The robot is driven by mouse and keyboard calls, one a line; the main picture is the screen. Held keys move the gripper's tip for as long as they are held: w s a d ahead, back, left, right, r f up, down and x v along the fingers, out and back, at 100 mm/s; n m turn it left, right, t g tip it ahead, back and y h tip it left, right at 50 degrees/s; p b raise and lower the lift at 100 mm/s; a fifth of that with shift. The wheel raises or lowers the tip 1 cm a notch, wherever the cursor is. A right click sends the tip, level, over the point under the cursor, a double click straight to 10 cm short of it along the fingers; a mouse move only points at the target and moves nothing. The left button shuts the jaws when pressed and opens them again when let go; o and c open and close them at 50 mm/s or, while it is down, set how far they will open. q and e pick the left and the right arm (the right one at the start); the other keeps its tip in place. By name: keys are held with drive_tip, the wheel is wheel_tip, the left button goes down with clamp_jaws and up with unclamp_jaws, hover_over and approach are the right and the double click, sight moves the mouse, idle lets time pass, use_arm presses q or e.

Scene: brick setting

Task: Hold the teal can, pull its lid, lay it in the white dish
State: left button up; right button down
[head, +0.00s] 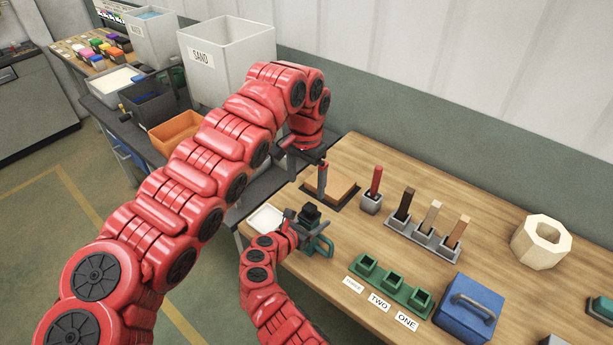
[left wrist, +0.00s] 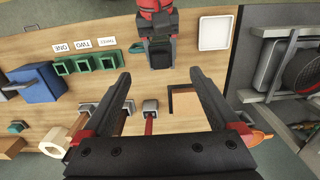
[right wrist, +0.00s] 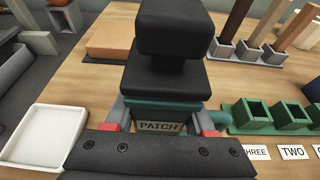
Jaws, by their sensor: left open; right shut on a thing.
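The teal can (right wrist: 205,120), labelled PATCH, stands at the near left of the wooden table with a black knobbed lid (right wrist: 165,80) on top. In the head view the lid (head: 311,212) shows above the teal body (head: 322,246). My right gripper (head: 306,230) is shut on the can, its red-tipped fingers at the can's sides. My left gripper (head: 312,160) is open and empty, above and beyond the can. The left wrist view shows the lid (left wrist: 160,56) past the open fingers. The white dish (head: 266,219) is empty, left of the can.
Behind the can are a tan block on a dark base (head: 334,188), a red-handled tool in a grey holder (head: 371,200) and a rack of upright bars (head: 424,238). A green three-cup rack (head: 392,284) and blue box (head: 467,306) lie right.

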sight(306, 209)
use_arm(q)
wheel_tip(306, 209, down, 11)
drive_tip(key=shift+f, duration=0.1)
idle(0.3)
clamp_jaws()
idle(0.5)
drive_tip(key=shift+r, duration=0.25)
idle(0.4)
drive_tip(key=shift+r, duration=1)
